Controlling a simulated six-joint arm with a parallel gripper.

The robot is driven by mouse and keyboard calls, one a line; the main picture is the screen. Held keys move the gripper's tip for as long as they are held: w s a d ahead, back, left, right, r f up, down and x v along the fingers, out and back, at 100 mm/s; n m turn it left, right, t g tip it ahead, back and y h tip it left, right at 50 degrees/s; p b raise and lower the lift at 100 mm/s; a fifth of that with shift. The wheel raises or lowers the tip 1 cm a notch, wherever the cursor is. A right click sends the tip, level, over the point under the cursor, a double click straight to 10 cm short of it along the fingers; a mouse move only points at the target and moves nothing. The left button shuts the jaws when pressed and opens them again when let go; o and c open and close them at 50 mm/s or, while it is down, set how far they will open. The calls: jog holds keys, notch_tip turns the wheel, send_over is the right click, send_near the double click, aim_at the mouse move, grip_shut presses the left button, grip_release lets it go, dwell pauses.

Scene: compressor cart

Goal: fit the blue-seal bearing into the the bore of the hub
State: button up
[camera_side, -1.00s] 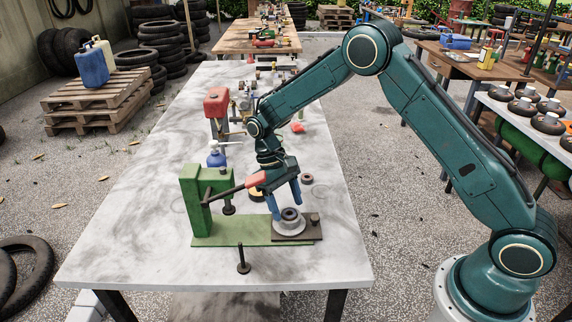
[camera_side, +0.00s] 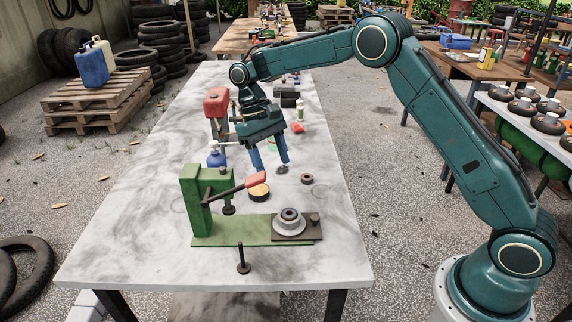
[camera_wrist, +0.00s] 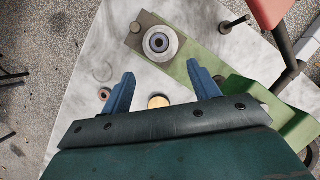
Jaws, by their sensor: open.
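The hub (camera_side: 290,226) is a pale grey flanged ring on a dark plate at the right end of the green press base. It also shows at the top of the wrist view (camera_wrist: 174,55). A dark bearing (camera_side: 290,214) with a bluish ring around its centre (camera_wrist: 159,42) sits upright at the hub's bore. How deep it sits I cannot tell. My gripper (camera_side: 271,167) is open and empty above the table, behind the press and apart from the hub. Its two blue fingers stand wide apart in the wrist view (camera_wrist: 160,76).
The green press (camera_side: 190,205) has a red-handled lever (camera_side: 256,179) reaching toward the hub. A dark post (camera_side: 243,258) stands in front. The table's left side is clear.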

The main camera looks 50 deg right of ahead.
jog(key=shift+w+d+r, duration=0.15)
jog(key=shift+w+r, duration=0.1)
jog(key=shift+r, duration=0.45)
jog(key=shift+r, duration=0.15)
dwell(0.3)
jog(key=s+r+t+y, duration=0.1)
jog(key=s+r+t, duration=0.4)
jog(key=s+r, duration=0.95)
jog(key=s+d+f+t, duration=0.1)
jog(key=s+d+t, duration=0.1)
jog(key=s, duration=0.6)
jog(key=s+d+t+h, duration=0.1)
jog(key=s+d+t, duration=0.1)
jog(key=s, duration=0.7)
jog(key=shift+s+f+t, duration=0.3)
jog(key=shift+f+t, duration=0.1)
jog(key=shift+t, duration=0.2)
